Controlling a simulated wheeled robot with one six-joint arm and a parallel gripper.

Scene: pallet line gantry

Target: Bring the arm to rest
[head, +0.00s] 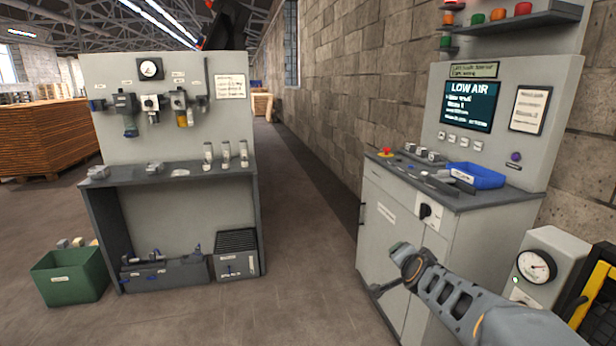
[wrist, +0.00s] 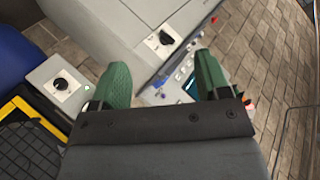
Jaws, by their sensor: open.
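My arm (head: 470,300) reaches in from the lower right of the head view, in front of the grey control cabinet (head: 385,235). My gripper (head: 400,250) is at its far end, near the cabinet's front. In the wrist view my gripper (wrist: 160,85) has two green fingers spread well apart. Nothing is held between them. The cabinet (wrist: 125,25) and its black rotary knob (wrist: 165,40) show beyond the fingers. In the head view the knob (head: 426,211) sits on the cabinet's upper front, above the gripper.
A blue tray (head: 475,176) lies on the cabinet top, below a screen (head: 470,105) reading LOW AIR. A gauge box (head: 535,267) stands at right. A grey workbench (head: 170,185) and a green bin (head: 70,277) stand at left. The floor (head: 300,240) between bench and cabinet is clear.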

